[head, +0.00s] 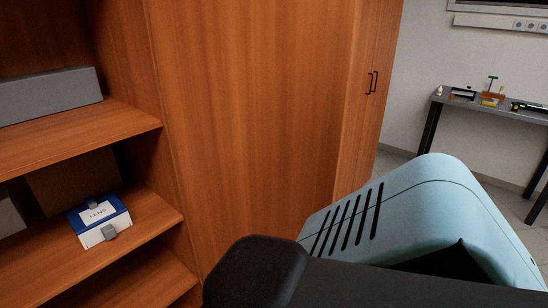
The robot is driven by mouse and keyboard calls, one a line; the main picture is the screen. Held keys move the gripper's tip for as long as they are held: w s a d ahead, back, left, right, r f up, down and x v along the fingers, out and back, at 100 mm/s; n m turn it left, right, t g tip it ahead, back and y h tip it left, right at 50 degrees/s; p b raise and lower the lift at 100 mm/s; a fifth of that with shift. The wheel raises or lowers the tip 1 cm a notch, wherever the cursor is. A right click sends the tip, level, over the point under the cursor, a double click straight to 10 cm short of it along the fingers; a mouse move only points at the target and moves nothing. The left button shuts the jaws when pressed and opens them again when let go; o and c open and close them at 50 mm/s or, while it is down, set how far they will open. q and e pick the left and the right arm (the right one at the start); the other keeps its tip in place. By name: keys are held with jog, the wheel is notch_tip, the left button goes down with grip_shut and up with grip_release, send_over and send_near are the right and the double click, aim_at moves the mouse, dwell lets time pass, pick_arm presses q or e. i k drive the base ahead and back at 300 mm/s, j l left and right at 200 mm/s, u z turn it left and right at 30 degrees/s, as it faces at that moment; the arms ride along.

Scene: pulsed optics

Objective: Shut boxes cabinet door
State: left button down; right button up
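A brown wooden cabinet with open shelves (90,135) stands at the left, its inside exposed. A blue and white box marked LENS (100,219) sits on a middle shelf, and a long grey box (50,95) lies on the shelf above. A wide, plain wooden panel (250,120) fills the middle; I cannot tell whether it is the open door or a cabinet side. At its right are narrow wooden fronts with dark handles (371,83). Neither of my grippers is in view. My own light blue and black arm parts cover the lower right.
A brown box (75,181) stands behind the LENS box. At the right, a dark-legged table (465,103) with small optical items stands by a white wall. Some tiled floor (505,198) shows between the cabinet fronts and the table.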

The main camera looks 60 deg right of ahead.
aim_at(256, 94)
jog(key=k+l+u, duration=0.1)
jog(key=k+l, duration=0.4)
jog(key=k, duration=0.25)
jog(key=k+l, duration=0.1)
jog(key=l, duration=0.2)
jog(key=k+l+u, duration=0.1)
jog(key=l, duration=0.2)
jog(key=k+l+u, duration=0.1)
jog(key=l, duration=0.55)
jog(key=k+l+u, duration=0.1)
jog(key=l, duration=0.45)
jog(key=i+l, duration=0.1)
jog(key=l, duration=0.2)
jog(key=i+l, duration=0.1)
jog(key=l, duration=0.2)
jog(key=i+l+u, duration=0.1)
jog(key=l, duration=0.2)
